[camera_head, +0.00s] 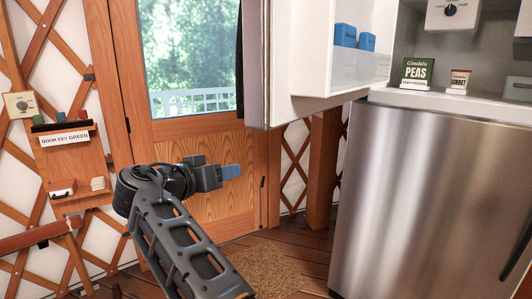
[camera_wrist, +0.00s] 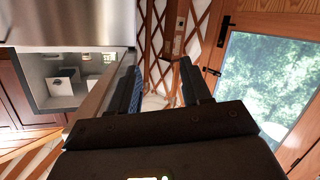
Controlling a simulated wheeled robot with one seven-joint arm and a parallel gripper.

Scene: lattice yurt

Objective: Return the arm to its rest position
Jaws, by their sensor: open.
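My arm reaches up from the bottom of the head view, and my gripper (camera_head: 228,171) points right in front of the wooden door. A blue pad shows at its fingertips. In the wrist view my gripper (camera_wrist: 159,68) has its two dark fingers spread apart, with nothing between them. The gripper hangs in free air, left of the steel fridge front and below the open freezer door.
A peas box (camera_head: 418,73) and a sorbet tub (camera_head: 459,81) stand in the freezer above the steel fridge door (camera_head: 425,190). A wall key rack (camera_head: 75,165) is left. A mat (camera_head: 268,272) lies on the floor.

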